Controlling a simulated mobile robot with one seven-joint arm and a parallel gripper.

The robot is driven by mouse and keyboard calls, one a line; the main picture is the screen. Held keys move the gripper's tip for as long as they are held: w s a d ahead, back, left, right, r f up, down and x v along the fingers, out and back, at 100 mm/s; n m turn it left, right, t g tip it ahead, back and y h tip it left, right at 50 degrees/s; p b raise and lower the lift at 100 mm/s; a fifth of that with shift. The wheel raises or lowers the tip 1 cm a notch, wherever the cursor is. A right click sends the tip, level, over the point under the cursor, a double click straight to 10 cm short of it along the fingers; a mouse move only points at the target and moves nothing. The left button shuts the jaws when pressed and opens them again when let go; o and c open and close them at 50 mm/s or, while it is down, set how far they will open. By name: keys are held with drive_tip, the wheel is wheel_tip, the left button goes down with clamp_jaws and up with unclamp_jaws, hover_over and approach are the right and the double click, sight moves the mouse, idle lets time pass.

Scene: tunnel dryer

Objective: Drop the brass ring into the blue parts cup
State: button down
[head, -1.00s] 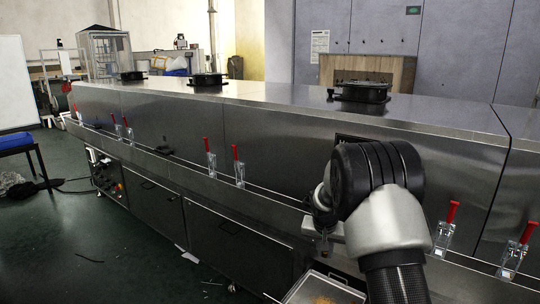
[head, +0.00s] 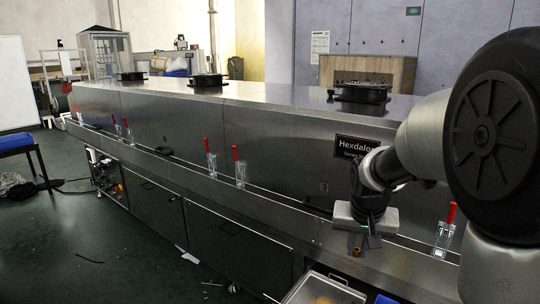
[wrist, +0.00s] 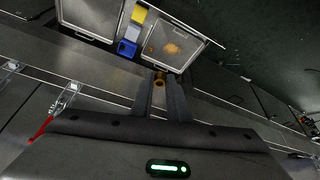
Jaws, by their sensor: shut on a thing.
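The brass ring (wrist: 158,80) is between the tips of my gripper (wrist: 160,86) in the wrist view. My gripper is shut on the ring. The blue parts cup (wrist: 127,47) is in the wrist view, beyond the fingertips and a little left. It is apart from the ring. In the head view only a blue sliver (head: 386,300) shows at the bottom edge, probably this cup.
Red-handled clamps (head: 447,232) line the ledge.

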drive_tip(key=shift+w+f, duration=0.1)
idle(0.3)
drive_tip(key=d+f+p, duration=0.1)
drive_tip(key=d+f, duration=0.3)
drive_tip(key=f, duration=0.7)
drive_tip(key=d+f+p, duration=0.1)
drive_tip(key=d+f, duration=0.2)
drive_tip(key=f, duration=0.9)
drive_tip(key=d+f+p, duration=0.2)
drive_tip(key=d+f, duration=0.2)
drive_tip(key=f, duration=0.7)
drive_tip(key=shift+m, duration=0.4)
drive_tip(key=w+d+f+b, duration=0.1)
drive_tip(key=w+d, duration=0.2)
drive_tip(key=w, duration=0.2)
drive_tip(key=w+d+f+b, duration=0.1)
drive_tip(key=w+d+b, duration=0.1)
drive_tip(key=w+d, duration=0.2)
drive_tip(key=w+d+f+b, duration=0.1)
drive_tip(key=w+d+b, duration=0.1)
drive_tip(key=w+d, duration=0.2)
drive_tip(key=shift+w+f, duration=0.2)
drive_tip(key=shift+w, duration=0.55)
drive_tip(key=shift+w+f, duration=0.15)
drive_tip(key=shift+w, duration=0.55)
drive_tip(key=b+x, duration=0.2)
drive_tip(key=x, duration=0.1)
drive_tip(key=shift+s+f, duration=0.25)
drive_tip(key=shift+f, duration=0.05)
drive_tip(key=shift+w+r, duration=0.1)
